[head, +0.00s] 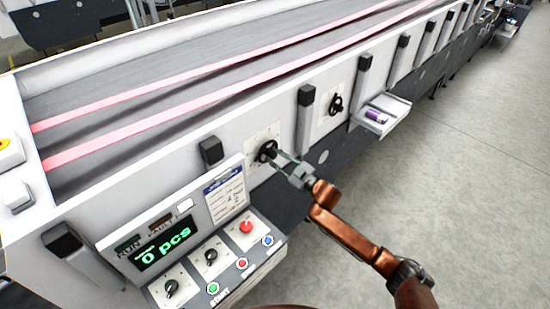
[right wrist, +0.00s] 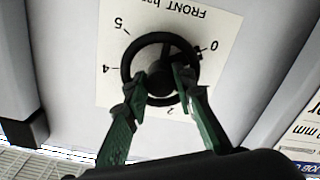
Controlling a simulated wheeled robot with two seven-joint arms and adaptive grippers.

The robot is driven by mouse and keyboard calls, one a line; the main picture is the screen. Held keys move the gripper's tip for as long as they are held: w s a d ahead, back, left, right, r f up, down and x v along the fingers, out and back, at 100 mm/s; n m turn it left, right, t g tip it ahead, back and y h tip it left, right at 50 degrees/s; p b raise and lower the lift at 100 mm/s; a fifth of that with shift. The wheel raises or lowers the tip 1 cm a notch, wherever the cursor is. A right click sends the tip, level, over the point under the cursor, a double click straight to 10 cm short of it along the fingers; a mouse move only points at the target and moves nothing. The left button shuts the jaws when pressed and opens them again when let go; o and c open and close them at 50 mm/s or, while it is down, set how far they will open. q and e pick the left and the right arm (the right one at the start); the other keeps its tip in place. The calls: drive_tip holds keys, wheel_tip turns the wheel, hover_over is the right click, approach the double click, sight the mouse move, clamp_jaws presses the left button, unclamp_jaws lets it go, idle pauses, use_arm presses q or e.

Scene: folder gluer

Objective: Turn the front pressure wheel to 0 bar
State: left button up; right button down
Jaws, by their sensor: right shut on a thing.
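The front pressure wheel (head: 267,151) is a black handwheel on a white dial plate on the machine's side. In the right wrist view the wheel (right wrist: 126,64) sits in front of a plate (right wrist: 205,28) marked FRONT, seen upside down, with numbers 0, 2, 4 and 5 readable around it. My right gripper (head: 284,160) reaches it from the right. In the right wrist view its green fingers (right wrist: 160,84) are shut on the wheel, at its lower part and hub. My left gripper is out of view.
A second black wheel (head: 336,105) is farther along the machine's side. A small tray (head: 390,108) with a purple item juts out beyond it. A control panel (head: 205,255) with knobs and buttons lies nearer. The grey floor at right is clear.

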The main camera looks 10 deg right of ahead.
drive_tip(key=shift+f, duration=0.1)
drive_tip(key=c, duration=1.6)
unclamp_jaws()
drive_tip(key=v, duration=1.2)
drive_tip(key=shift+s, duration=0.1)
